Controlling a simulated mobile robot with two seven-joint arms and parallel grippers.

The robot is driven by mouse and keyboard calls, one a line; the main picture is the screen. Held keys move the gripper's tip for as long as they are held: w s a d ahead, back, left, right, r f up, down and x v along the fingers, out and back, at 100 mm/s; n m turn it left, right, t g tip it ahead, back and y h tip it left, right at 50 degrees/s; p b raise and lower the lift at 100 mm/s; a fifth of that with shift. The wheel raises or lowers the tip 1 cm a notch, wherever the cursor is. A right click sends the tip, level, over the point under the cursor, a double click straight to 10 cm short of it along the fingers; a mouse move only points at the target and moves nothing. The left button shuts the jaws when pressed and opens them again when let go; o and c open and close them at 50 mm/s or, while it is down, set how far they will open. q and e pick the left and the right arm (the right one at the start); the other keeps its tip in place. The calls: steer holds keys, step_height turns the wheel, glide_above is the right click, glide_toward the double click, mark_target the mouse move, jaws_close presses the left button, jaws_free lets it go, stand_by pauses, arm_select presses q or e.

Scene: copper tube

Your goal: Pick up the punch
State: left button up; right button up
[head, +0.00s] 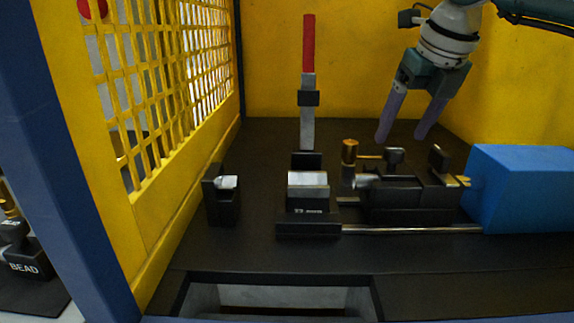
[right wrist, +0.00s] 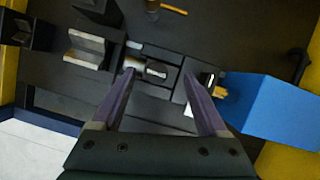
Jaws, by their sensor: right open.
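I cannot tell for certain which piece is the punch. A small brass cylinder (head: 349,152) with a thin brass bar stands near the middle of the black bench in the head view. A brass tip (head: 464,181) shows at the right end of the black clamp assembly (head: 400,200), by the blue housing. My right gripper (head: 402,138) points down, open and empty, behind and above the clamp assembly. In the right wrist view, its two purple fingers (right wrist: 158,75) are apart over the black parts, with nothing held between them. My left gripper is out of view.
A red-handled lever (head: 309,45) stands upright behind a black block with a silver top (head: 307,180). A small black holder (head: 223,205) is to its left. The blue housing (head: 520,190) closes the right side. A yellow mesh guard (head: 165,100) bounds the left.

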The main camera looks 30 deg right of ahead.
mark_target(395, 149)
steer(key=f, duration=0.4)
steer(key=shift+w+a, duration=0.2)
steer(key=shift+w, duration=0.15)
steer(key=shift+w+d+f, duration=0.15)
steer(key=shift+f, duration=0.25)
jaws_close()
steer(key=shift+r, duration=0.15)
stand_by(0.5)
